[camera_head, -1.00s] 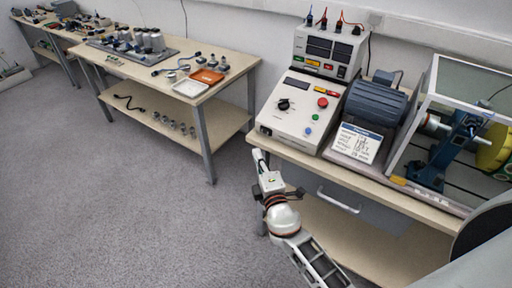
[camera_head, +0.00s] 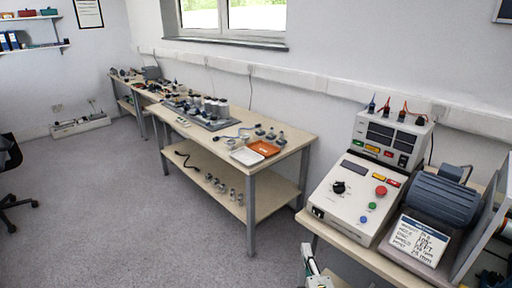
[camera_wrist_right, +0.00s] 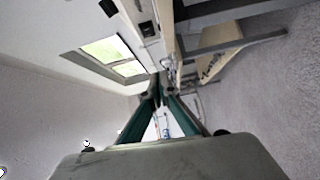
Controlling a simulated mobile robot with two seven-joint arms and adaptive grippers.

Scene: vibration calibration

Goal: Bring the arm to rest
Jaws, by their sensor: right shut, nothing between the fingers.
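My right gripper (camera_head: 308,252) shows at the bottom edge of the head view, in front of the near bench. Only its front part is in the picture; the rest of the arm is cut off. In the right wrist view its two dark green fingers (camera_wrist_right: 158,88) meet at the tips, shut with nothing between them. The gripper points past the bench edges into the room and seems to touch nothing. My left gripper is not in view.
The near bench carries a control box (camera_head: 363,195) with coloured buttons, a grey motor (camera_head: 440,197) and a text card (camera_head: 417,240). A second bench (camera_head: 290,148) with a white tray (camera_head: 248,156) and orange tray (camera_head: 264,148) stands further left.

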